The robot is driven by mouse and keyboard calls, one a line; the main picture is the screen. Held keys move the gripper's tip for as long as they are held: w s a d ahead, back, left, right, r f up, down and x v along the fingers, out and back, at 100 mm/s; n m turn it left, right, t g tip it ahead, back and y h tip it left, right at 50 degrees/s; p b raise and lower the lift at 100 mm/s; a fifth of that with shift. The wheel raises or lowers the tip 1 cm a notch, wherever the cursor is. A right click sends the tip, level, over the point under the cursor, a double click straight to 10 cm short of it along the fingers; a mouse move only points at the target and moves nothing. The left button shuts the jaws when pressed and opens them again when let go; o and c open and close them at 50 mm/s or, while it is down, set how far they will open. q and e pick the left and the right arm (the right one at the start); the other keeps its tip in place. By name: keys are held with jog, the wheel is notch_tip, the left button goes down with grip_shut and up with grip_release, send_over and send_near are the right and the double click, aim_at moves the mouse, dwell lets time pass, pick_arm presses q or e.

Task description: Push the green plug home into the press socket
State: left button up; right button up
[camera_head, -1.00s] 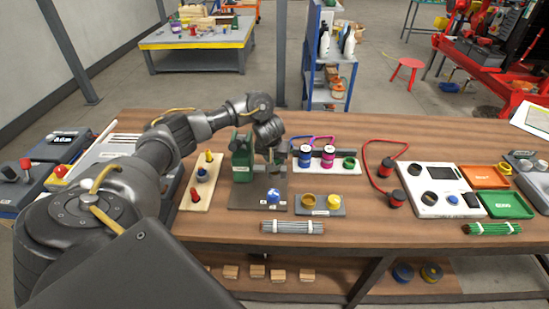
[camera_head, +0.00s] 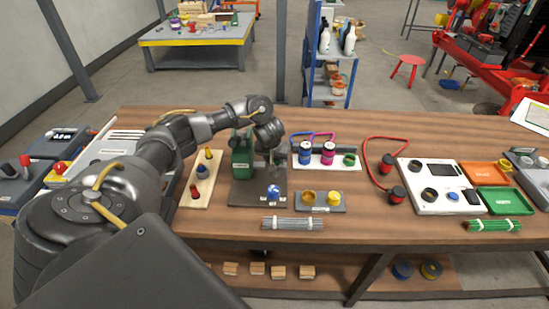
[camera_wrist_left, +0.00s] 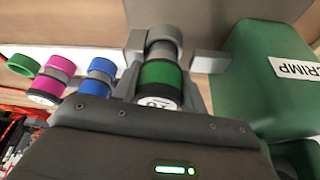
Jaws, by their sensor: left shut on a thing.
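The green press (camera_head: 241,158) stands on a dark base plate (camera_head: 242,194); in the left wrist view its green body (camera_wrist_left: 262,75) carries a CRIMP label. My left gripper (camera_wrist_left: 171,78) is shut on the green plug (camera_wrist_left: 158,74), which has a dark lower part with a white label. The plug's far end meets a grey round part at the grey press socket (camera_wrist_left: 138,42); I cannot tell how deep it sits. In the head view my left gripper (camera_head: 274,158) is right beside the press and hides the plug and socket. My right gripper is not in view.
A white rack (camera_head: 326,165) right of the press holds a blue plug (camera_head: 304,152), a magenta plug (camera_head: 328,152) and a green ring (camera_head: 349,160). A blue knob (camera_head: 273,192) is on the base plate's front. A wooden board (camera_head: 200,185) with coloured pegs lies left.

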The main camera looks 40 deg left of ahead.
pick_arm(q)
jog(key=shift+f, duration=0.65)
jog(key=o, duration=1.2)
jog(key=p+v, duration=0.5)
jog(key=v, duration=0.5)
jog(key=shift+s+d+r, duration=0.1)
jog(key=shift+s+r, duration=0.05)
jog(key=shift+r, duration=0.25)
